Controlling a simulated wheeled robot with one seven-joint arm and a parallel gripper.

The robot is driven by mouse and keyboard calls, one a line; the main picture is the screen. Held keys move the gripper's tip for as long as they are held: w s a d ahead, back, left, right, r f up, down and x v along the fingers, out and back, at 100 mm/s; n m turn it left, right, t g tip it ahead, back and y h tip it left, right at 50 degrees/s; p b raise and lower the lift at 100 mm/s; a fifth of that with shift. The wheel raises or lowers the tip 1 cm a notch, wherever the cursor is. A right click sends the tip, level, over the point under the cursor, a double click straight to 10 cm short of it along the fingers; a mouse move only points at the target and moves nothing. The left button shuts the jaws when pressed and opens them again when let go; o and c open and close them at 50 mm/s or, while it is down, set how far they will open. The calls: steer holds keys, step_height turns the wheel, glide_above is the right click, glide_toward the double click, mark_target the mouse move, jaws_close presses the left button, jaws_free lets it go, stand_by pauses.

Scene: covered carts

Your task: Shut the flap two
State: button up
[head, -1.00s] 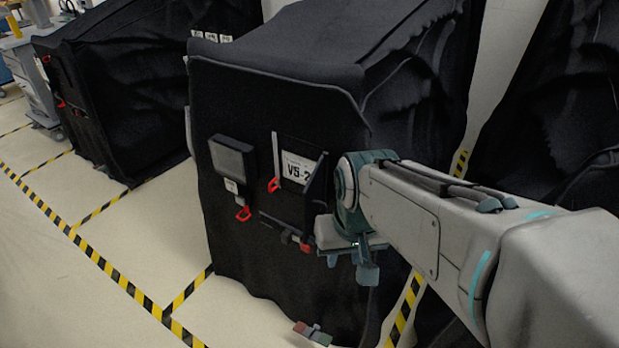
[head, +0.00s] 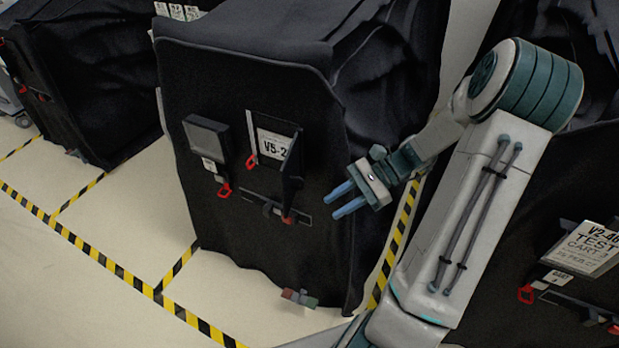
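The black-covered cart (head: 260,245) in the middle carries a white label (head: 273,146) reading "V5-2", partly hidden. A thin dark flap (head: 292,168) stands out from the cart front at the label's right side, seen nearly edge-on, so it looks open. A flat dark box-like panel (head: 207,137) sits to its left. No marking shows which one is flap two. My gripper (head: 333,204) is to the right of the standing flap and a little lower. Its two blue fingers point left, apart from each other, with nothing between them. A gap shows between them and the flap.
Red pull tabs (head: 224,189) hang on the cart front, with a dark latch bar (head: 268,207) below the flap. Another covered cart with a "TEST CART" sign (head: 585,248) stands at right, and one (head: 85,90) at left. Striped tape (head: 130,283) marks open floor.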

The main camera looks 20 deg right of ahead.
steer(key=w+d+m+t+y+p, duration=0.1)
steer(key=w+d+m+t+y, duration=0.2)
steer(key=d+m+t+y, duration=0.35)
steer(key=w+a+h+p, duration=0.2)
steer(key=w+a, duration=0.2)
steer(key=a, duration=0.7)
steer(key=shift+a+r+p, duration=0.2)
steer(key=shift+p, duration=0.1)
steer(key=shift+w+n, duration=0.1)
steer(key=shift+n, duration=0.15)
jaws_close()
